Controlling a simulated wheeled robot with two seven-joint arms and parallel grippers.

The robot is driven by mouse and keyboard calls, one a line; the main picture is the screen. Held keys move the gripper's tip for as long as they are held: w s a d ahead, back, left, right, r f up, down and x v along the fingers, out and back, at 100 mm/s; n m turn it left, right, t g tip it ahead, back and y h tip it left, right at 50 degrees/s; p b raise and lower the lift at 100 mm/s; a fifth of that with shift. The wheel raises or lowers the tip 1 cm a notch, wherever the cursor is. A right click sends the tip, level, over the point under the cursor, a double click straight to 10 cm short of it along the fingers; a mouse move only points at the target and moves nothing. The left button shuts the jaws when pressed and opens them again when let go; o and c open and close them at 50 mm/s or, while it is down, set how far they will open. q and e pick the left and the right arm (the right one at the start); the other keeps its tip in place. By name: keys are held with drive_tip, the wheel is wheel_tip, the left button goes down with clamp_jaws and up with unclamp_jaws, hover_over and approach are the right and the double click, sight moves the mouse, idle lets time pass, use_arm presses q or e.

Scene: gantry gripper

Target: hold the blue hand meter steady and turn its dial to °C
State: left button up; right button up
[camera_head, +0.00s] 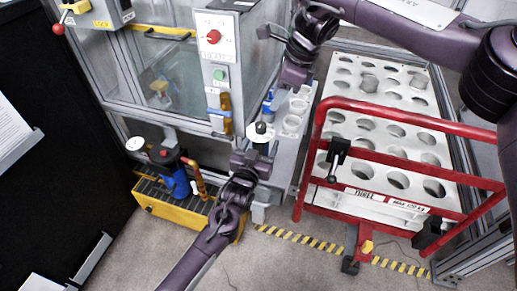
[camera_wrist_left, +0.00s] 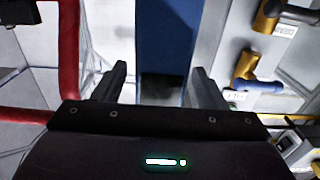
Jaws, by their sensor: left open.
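A blue upright body, which looks like the hand meter (camera_head: 267,104), stands by the white rack in the head view. A pale round disc with a black knob (camera_head: 261,129) is just below it; I cannot tell whether this is the meter's dial. My left gripper (camera_head: 262,151) is close below the disc. In the left wrist view my left gripper (camera_wrist_left: 158,82) is open, and a blue body (camera_wrist_left: 162,40) shows between its fingers with no clear contact. My right gripper (camera_head: 278,48) is above and right of the meter; its jaws are unclear. The °C mark is not readable.
A red tubular frame (camera_head: 345,104) and a white panel with round holes (camera_head: 390,75) stand right. White cups (camera_head: 293,122) sit in the rack. A glass cabinet with a red knob (camera_head: 213,37) is behind. A yellow tray (camera_head: 170,209) stands on the floor left.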

sight(261, 125)
use_arm(q)
drive_tip(key=c, duration=1.2)
drive_tip(key=shift+c, duration=0.6)
use_arm(e)
drive_tip(key=shift+o, duration=1.5)
drive_tip(key=s+a+r+m+t+h, duration=0.2)
drive_tip(key=s+m+t, duration=0.15)
drive_tip(key=m, duration=0.75)
drive_tip(key=x, duration=1.2)
drive_tip(key=shift+s+d+f, duration=0.1)
drive_tip(key=shift+s, duration=0.2)
